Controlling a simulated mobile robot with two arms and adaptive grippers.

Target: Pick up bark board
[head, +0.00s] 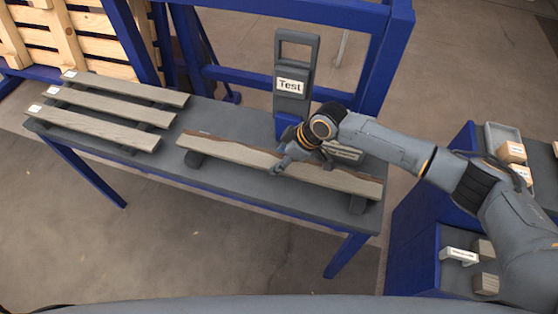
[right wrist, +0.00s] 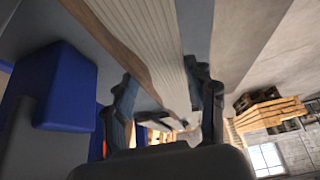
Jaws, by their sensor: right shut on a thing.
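The bark board (head: 228,150) is a long pale plank with a brown bark strip along its far edge. It lies lengthwise above the grey table (head: 165,165), over two dark support blocks. My right gripper (head: 284,164) is shut on it near its middle, from above. In the right wrist view the board (right wrist: 150,45) runs between the two fingers (right wrist: 168,108), its brown edge at the left. I cannot tell whether the board is clear of its supports. My left gripper is not in view.
Several grey boards (head: 100,133) with white labels lie at the table's left end. A dark stand (head: 290,85) marked "Test" rises behind the bark board. Blue frame posts (head: 385,60) stand behind. A blue shelf unit (head: 410,245) with small boxes is at the right.

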